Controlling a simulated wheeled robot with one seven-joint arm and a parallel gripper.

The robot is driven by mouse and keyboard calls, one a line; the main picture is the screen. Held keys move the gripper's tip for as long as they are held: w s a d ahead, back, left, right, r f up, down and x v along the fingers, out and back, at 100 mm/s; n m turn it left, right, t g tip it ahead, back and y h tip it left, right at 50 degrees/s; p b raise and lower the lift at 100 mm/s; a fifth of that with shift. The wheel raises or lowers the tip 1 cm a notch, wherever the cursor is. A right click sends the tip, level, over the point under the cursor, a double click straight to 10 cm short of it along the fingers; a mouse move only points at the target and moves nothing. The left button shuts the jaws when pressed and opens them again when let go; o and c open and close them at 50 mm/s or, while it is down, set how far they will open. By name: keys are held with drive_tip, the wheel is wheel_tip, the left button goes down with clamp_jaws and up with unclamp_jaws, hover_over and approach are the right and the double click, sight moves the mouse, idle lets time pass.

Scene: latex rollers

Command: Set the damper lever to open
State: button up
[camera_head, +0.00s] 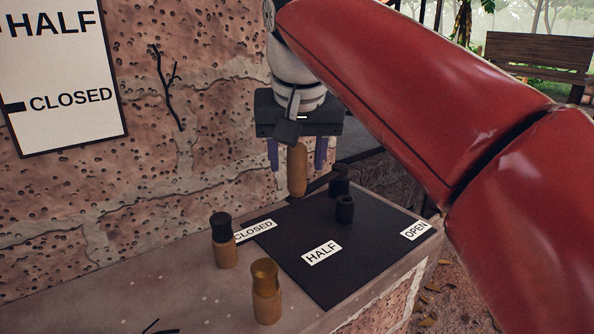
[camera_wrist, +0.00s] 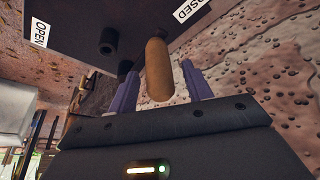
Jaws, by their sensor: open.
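The damper lever's wooden handle (camera_head: 297,178) stands near the back left of a black plate (camera_head: 300,274), on the side of the CLOSED label (camera_head: 255,230). The HALF label (camera_head: 322,252) is at the plate's front and the OPEN label (camera_head: 415,231) at its right. My gripper (camera_head: 297,156) points down over the handle, its two purple fingers apart on either side. In the wrist view, the handle (camera_wrist: 158,62) lies between the open fingers (camera_wrist: 160,80), with gaps visible beside it. The handle's lower joint is not clearly visible.
A dark peg (camera_head: 345,210) rises from the plate, with another dark piece (camera_head: 339,181) behind it. Two wooden bottle-shaped pieces (camera_head: 224,243) (camera_head: 266,290) stand on the ledge at left. A wall sign (camera_head: 62,70) has a black mark beside CLOSED. The stone wall is close behind.

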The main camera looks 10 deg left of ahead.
drive_tip(key=shift+x, duration=1.25)
clamp_jaws()
